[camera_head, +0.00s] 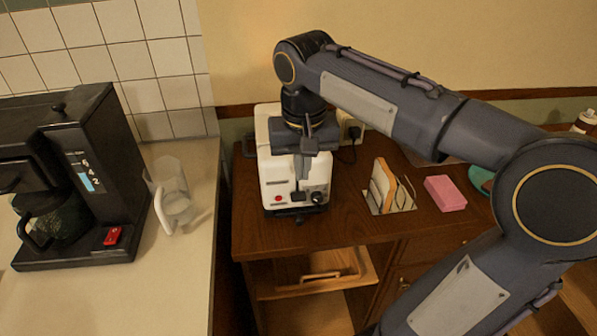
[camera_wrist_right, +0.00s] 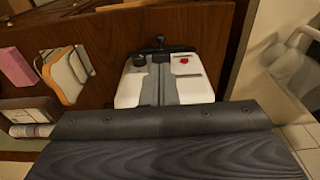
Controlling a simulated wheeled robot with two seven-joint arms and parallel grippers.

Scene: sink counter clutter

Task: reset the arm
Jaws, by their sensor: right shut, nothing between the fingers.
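My right arm reaches in from the right in the head view and bends down over the white toaster (camera_head: 273,170). My right gripper (camera_head: 303,172) points down just above the toaster and is shut and empty. It hides part of the toaster's top; whether it touches the toaster I cannot tell. In the right wrist view the shut grey fingers (camera_wrist_right: 159,84) lie in front of the white toaster (camera_wrist_right: 195,85), which shows a red button and a black lever. My left gripper is in neither view.
A bread slice (camera_head: 382,182) stands in a holder right of the toaster, with a pink sponge (camera_head: 445,193) beside it. A black coffee maker (camera_head: 95,170) and a clear pitcher (camera_head: 172,195) stand on the left counter (camera_head: 180,265). Bare wood (camera_head: 330,228) lies before the toaster.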

